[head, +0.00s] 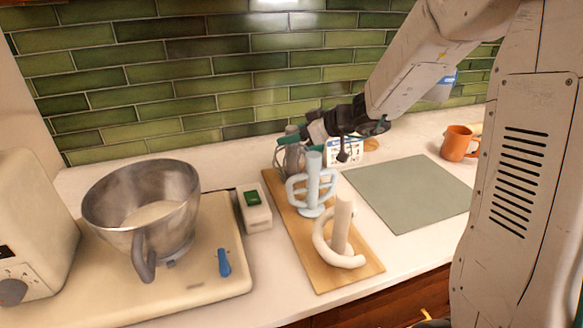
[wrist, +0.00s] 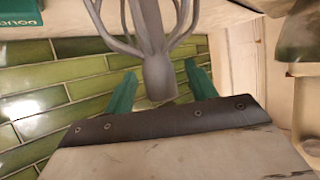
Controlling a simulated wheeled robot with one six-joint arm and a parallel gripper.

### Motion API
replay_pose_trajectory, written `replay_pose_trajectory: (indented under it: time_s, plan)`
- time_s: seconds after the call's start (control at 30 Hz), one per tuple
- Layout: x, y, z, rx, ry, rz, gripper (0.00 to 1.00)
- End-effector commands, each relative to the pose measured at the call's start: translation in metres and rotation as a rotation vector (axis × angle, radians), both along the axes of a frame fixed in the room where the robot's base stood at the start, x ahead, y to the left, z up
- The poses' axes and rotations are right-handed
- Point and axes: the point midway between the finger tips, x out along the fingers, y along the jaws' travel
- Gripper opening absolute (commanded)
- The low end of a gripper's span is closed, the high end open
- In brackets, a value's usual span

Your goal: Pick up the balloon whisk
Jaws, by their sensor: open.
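The balloon whisk (head: 291,160) has grey metal wires and stands at the back end of the wooden board (head: 330,270), partly hidden by the beater and my gripper. In the wrist view the whisk (wrist: 155,45) shows close up, its thick grey hub and wires between the two green fingers. My gripper (head: 293,137) is open around the whisk's upper part. In the wrist view my gripper (wrist: 158,82) has a finger on each side of the hub, with a gap visible at each side.
On the board, a pale blue beater (head: 313,182) stands in front of the whisk and a cream dough hook (head: 341,235) farther forward. A steel mixer bowl (head: 140,205) stands left. A grey-green mat (head: 410,193) lies bare at right, near an orange mug (head: 458,143). Green wall tiles (head: 220,75) rise behind.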

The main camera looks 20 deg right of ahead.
Motion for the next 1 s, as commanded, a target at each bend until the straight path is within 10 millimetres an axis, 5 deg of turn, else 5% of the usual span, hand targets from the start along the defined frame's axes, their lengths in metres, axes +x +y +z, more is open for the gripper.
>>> replay_pose_trajectory:
  time_s: [0.27, 0.47, 1.0]
  plan:
    - [0.004, 0.004, -0.003, 0.0, 0.0, -0.001, 0.56]
    - [0.004, 0.004, -0.003, 0.0, 0.0, -0.001, 0.01]
    - [0.004, 0.004, 0.015, -0.001, -0.004, 0.0, 0.0]
